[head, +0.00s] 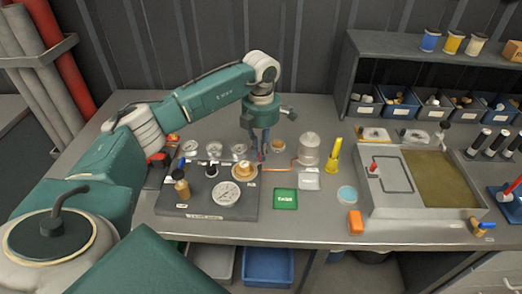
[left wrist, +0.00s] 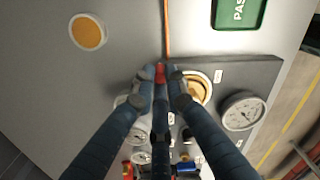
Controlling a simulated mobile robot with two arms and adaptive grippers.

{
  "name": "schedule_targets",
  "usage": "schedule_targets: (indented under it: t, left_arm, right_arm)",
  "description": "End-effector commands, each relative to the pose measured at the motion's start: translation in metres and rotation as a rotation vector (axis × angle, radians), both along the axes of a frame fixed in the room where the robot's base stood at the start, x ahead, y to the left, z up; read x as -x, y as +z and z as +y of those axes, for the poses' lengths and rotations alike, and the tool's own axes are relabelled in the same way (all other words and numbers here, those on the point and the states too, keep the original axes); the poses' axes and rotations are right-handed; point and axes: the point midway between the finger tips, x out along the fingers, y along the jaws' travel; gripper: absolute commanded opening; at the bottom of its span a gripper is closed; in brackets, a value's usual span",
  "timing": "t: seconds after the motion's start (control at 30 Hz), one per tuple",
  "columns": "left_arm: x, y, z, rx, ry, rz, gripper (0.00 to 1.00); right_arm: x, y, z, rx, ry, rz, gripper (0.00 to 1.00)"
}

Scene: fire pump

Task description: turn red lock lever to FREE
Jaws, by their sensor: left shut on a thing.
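My left gripper (head: 261,155) reaches down from above at the back right edge of the dark pump plate (head: 170,209). In the left wrist view, its fingers (left wrist: 160,76) are closed around a small red piece (left wrist: 160,69), which looks like the red lock lever. Only its tip shows between the fingertips; the rest and any FREE marking are hidden. The brass-coloured round fitting (head: 244,171) sits just beside the fingers. A white dial gauge (head: 226,194) is in front of it and also shows in the left wrist view (left wrist: 242,111). My right gripper is out of view.
A green PASS card (head: 286,199) lies right of the plate. A glass jar (head: 309,149) and a yellow tool (head: 333,156) stand farther right. A grey box (head: 383,216) with a tan basin fills the bench's right side. An orange block (head: 355,221) lies near the front edge.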

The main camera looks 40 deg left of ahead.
Motion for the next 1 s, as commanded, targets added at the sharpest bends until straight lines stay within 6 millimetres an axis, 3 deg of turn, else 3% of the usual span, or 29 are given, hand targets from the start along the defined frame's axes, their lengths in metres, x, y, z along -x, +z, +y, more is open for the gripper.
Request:
schedule_targets:
  t: [0.07,0.1,0.17,0.57,1.0]
  left_arm:
    - [-0.003,0.003,0.002,-0.001,0.003,-0.01,0.0]
    - [-0.003,0.004,0.002,-0.001,0.003,-0.01,0.2]
    - [-0.003,0.003,0.002,-0.002,0.003,-0.009,0.32]
    - [-0.002,0.009,0.001,-0.001,0.0,-0.006,0.32]
    - [-0.002,0.094,0.001,-0.001,0.002,-0.01,0.32]
  right_arm:
    - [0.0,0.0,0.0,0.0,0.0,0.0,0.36]
    - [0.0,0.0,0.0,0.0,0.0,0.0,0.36]
    - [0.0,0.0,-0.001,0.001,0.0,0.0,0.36]
    - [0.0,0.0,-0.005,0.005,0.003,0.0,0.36]
    - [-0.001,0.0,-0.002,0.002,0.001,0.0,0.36]
